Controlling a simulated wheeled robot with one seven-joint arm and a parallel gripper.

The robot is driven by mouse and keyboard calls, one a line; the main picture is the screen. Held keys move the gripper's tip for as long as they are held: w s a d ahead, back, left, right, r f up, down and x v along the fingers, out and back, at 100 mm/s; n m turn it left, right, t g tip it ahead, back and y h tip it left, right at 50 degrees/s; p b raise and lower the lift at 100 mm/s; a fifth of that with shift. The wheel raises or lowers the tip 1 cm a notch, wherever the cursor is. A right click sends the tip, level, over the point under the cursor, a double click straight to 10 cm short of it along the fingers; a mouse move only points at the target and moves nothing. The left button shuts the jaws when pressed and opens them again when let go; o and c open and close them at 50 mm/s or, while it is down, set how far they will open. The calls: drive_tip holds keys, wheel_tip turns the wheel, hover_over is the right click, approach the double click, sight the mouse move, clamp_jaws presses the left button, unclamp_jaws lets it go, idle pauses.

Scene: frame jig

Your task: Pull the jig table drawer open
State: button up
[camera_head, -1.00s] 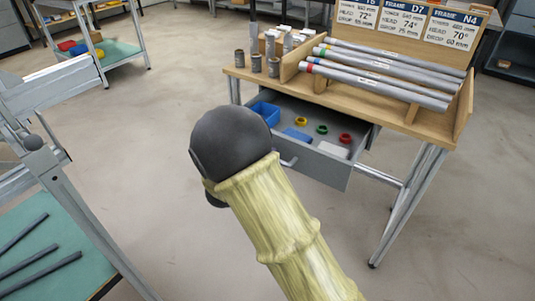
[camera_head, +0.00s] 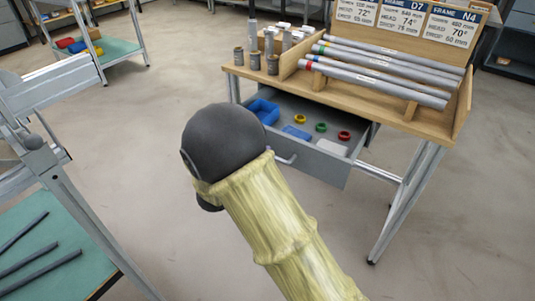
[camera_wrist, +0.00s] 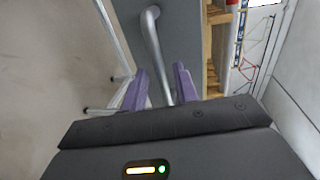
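The grey jig table drawer (camera_head: 335,168) stands pulled out from under the wooden table top (camera_head: 385,112), with its inside showing. Its bar handle (camera_head: 288,159) is partly hidden by my arm in the head view. In the wrist view the handle (camera_wrist: 154,40) runs down between the two purple fingers of my gripper (camera_wrist: 160,85). The fingers are apart, with a gap visible beside the handle, so my gripper looks open around it. In the head view my dark wrist and yellow-sleeved arm hide the fingers.
The drawer holds a blue bin (camera_head: 262,111), coloured rings and a white piece (camera_head: 331,147). Tubes (camera_head: 385,70) lie on the table. A metal frame stand (camera_head: 80,215) is at left. Bare floor lies in front of the drawer.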

drive_tip(key=p+v, duration=0.2)
drive_tip(key=v, duration=1.2)
drive_tip(key=shift+s+a, duration=0.2)
drive_tip(key=shift+s, duration=0.1)
drive_tip(key=w+d+n+g+y, duration=0.2)
drive_tip(key=w+d+n+y, duration=0.6)
drive_tip(key=n, duration=0.4)
drive_tip(key=s+d+n+g+y, duration=0.1)
drive_tip(key=s+d+n+g, duration=0.7)
drive_tip(key=s+d+n, duration=0.8)
wheel_tip(320, 180, up, 31)
drive_tip(key=s+a+m+p, duration=0.1)
drive_tip(key=s+m+p, duration=0.1)
drive_tip(key=p, duration=3)
drive_tip(key=shift+a+m, duration=0.15)
drive_tip(key=shift+m, duration=0.25)
